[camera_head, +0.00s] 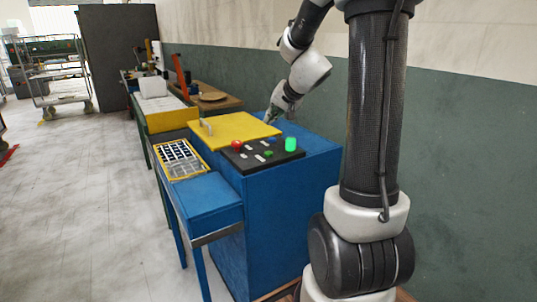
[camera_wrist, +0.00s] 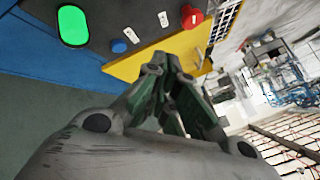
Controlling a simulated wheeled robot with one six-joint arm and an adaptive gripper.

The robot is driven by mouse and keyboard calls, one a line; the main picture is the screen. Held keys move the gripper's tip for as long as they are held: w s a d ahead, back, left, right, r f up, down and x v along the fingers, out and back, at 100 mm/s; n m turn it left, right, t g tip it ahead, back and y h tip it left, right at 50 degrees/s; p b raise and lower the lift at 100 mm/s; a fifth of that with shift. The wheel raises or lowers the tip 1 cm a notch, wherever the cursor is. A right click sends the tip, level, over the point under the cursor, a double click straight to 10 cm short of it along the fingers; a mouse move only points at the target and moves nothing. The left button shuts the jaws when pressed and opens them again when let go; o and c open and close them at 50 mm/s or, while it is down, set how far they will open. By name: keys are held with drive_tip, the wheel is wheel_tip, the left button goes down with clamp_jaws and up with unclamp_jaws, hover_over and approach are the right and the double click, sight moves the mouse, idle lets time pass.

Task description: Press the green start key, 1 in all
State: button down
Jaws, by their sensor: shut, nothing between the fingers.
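A black control panel (camera_head: 246,160) lies on top of the blue press. A bright green, glowing upright cylinder (camera_head: 291,144) stands at its right end. A smaller, darker green key (camera_head: 268,154) sits at the panel's front edge. In the wrist view one bright green rounded shape (camera_wrist: 73,26) shows at the upper left, on the dark panel (camera_wrist: 100,14). My gripper (camera_head: 271,117) is behind the panel, above the press top by the yellow plate, apart from both green pieces. In the wrist view my gripper (camera_wrist: 167,68) is shut and empty.
A red button (camera_head: 237,145), a blue button (camera_wrist: 119,46) and white keys are on the panel. The yellow plate (camera_head: 230,129) with an upright handle lies beside it. A yellow-rimmed tray (camera_head: 180,160) sits on the left.

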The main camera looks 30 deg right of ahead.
sight(269, 154)
drive_tip(key=shift+f, duration=4.4)
drive_tip(key=shift+f, duration=0.15)
drive_tip(key=shift+f, duration=0.25)
drive_tip(key=shift+f, duration=0.5)
drive_tip(key=shift+r, duration=0.95)
